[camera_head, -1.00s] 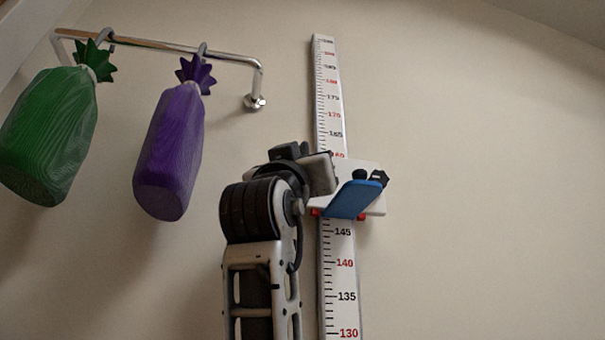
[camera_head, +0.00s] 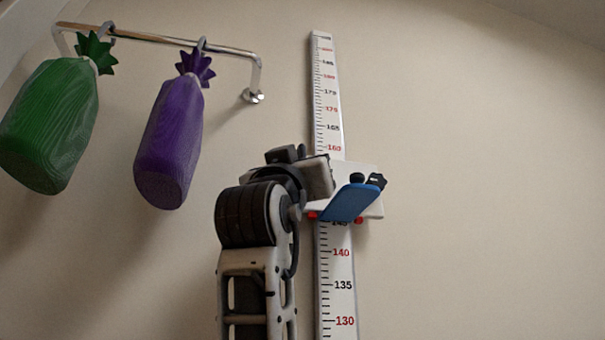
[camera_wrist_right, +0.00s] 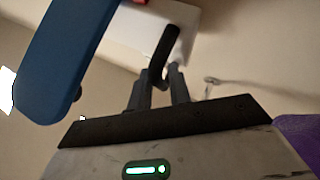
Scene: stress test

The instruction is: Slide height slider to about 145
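The height slider (camera_head: 368,203) is a white block on the vertical measuring scale (camera_head: 337,268), with a blue paddle (camera_head: 347,203), red bits underneath and black knobs. Its lower edge partly covers the 145 mark; 140 shows just below. My right gripper (camera_wrist_right: 160,80) is at the slider's left side. In the right wrist view its two fingers close around a black handle (camera_wrist_right: 164,48) in front of the slider's white plate, and the blue paddle (camera_wrist_right: 62,58) is beside them. In the head view the fingertips are hidden. My left gripper is not in view.
A chrome rail (camera_head: 160,40) on the wall at upper left carries a green bag (camera_head: 50,125) and a purple bag (camera_head: 168,145), left of my right arm. The wall right of the scale is clear.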

